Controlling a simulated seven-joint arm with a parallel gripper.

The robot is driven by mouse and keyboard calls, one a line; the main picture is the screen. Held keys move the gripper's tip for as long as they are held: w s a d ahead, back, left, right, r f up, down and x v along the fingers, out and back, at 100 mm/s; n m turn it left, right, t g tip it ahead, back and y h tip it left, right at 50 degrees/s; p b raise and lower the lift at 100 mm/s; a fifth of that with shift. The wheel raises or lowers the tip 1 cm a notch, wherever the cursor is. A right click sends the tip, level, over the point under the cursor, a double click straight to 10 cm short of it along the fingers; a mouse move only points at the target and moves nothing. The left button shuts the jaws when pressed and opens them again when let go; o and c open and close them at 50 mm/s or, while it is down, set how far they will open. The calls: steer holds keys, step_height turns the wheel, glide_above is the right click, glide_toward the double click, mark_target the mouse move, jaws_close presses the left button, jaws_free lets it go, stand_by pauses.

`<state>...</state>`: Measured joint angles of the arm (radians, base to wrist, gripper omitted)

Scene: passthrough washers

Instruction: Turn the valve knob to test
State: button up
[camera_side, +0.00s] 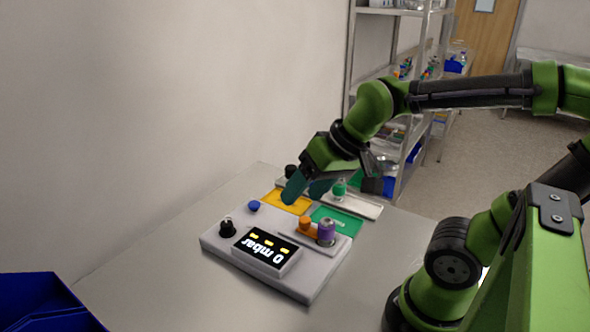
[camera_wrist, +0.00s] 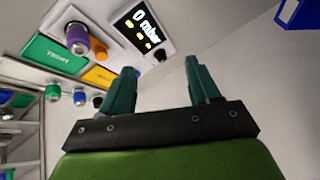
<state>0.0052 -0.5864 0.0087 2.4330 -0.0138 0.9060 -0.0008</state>
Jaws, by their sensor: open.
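A grey test device (camera_side: 215,243) stands on the table with a lit display (camera_side: 265,251) reading "0 mbar". A black knob (camera_side: 227,228) stands upright at its left corner and looks most like the valve knob; I cannot read its setting. A blue button (camera_side: 253,206) is at the back edge. An orange part (camera_side: 305,224) and a purple part (camera_side: 326,232) stand on the right side. My gripper (camera_side: 305,190) is open and empty above the back of the device, apart from the knob. The wrist view shows its two spread fingers (camera_wrist: 161,70) and the display (camera_wrist: 138,26).
A yellow pad (camera_side: 285,203) and a green pad (camera_side: 345,226) lie behind the device. A light rack (camera_side: 362,208) with a green-topped fitting (camera_side: 339,188) is beyond them. A blue bin (camera_side: 40,298) is at the lower left. The front table surface is clear.

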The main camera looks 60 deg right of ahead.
steer(key=w+n+g, duration=0.3)
steer(key=w+n, duration=0.1)
steer(key=w, duration=0.8)
steer(key=n+g+h, duration=0.2)
steer(key=n+g, duration=0.1)
steer(key=n, duration=0.8)
glide_above(227, 223)
step_height(227, 223, down, 3)
step_height(227, 223, down, 16)
steer(key=shift+r, duration=0.1)
steer(key=c, duration=1)
steer(key=shift+c, duration=0.2)
